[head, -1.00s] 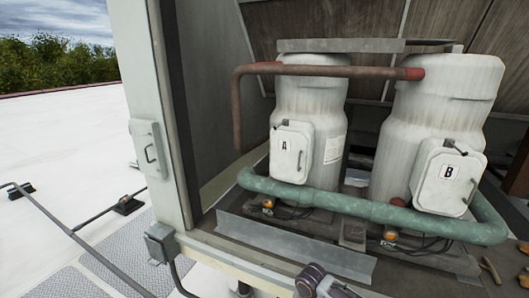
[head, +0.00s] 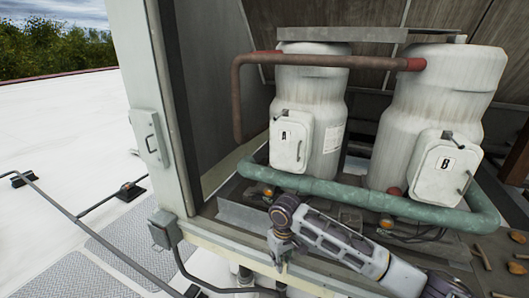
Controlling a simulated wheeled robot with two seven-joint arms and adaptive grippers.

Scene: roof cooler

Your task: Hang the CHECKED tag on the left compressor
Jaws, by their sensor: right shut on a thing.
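The left compressor (head: 310,85) is a worn white cylinder behind a green pipe. A white box marked A (head: 291,150) is on its front, with a dark latch at the top and a handle at the side. My right gripper (head: 279,258) points down in front of the green pipe, below and apart from box A. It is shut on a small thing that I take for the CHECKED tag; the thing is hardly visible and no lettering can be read. My left gripper is not in view.
The right compressor (head: 432,110) carries a box marked B (head: 441,174). A rust-brown pipe (head: 330,60) crosses above, and the green pipe (head: 340,190) runs low across both compressors. A grey cabinet post (head: 155,110) stands at left. Small brown objects (head: 515,268) lie at lower right.

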